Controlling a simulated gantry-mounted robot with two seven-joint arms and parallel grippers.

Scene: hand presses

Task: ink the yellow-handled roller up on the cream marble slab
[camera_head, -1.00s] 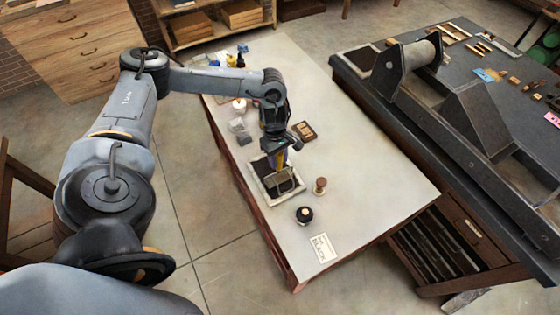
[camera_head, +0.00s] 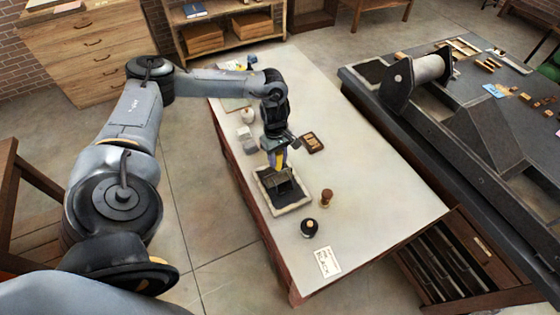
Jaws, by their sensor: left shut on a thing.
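The cream marble slab (camera_head: 299,206) lies on the pale table near its left edge, with a dark ink patch over its middle. My left gripper (camera_head: 276,156) points down above the slab and is shut on the yellow-handled roller (camera_head: 278,160). The roller's dark frame and drum are over the inked patch. They look low at the slab, but I cannot tell whether the drum touches the ink. The fingers partly hide the handle. My right gripper is not in view.
A dark round ink tin (camera_head: 309,228), a small brown wooden-handled tool (camera_head: 326,198) and a label card reading BLACK (camera_head: 326,262) are in front of the slab. A brown block (camera_head: 312,142) lies behind it. The press (camera_head: 440,110) stands on the dark table at right.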

